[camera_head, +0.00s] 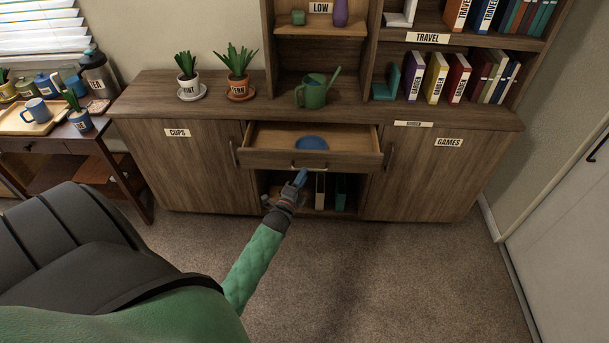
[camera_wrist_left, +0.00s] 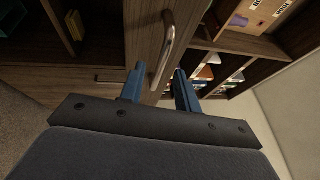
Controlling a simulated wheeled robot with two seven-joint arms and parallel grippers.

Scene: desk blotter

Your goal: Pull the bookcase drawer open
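The bookcase drawer (camera_head: 270,157) stands open in the middle of the bookcase's lower part, with its front pulled out and a blue bowl (camera_head: 311,142) inside. Its metal handle (camera_head: 309,168) is on the drawer front. My left gripper (camera_head: 301,177) is just in front of the handle. In the left wrist view its two blue fingers (camera_wrist_left: 160,80) are apart. The handle (camera_wrist_left: 167,45) shows in the space between them, with gaps visible on both sides. I cannot tell whether either finger touches it. My right gripper is not in view.
Cabinet doors labelled CUPS (camera_head: 178,132) and GAMES (camera_head: 448,142) flank the drawer. Potted plants (camera_head: 239,88) and a green watering can (camera_head: 313,95) stand on the top above. Books stand on the shelf below the drawer. The carpet (camera_head: 400,275) in front is clear.

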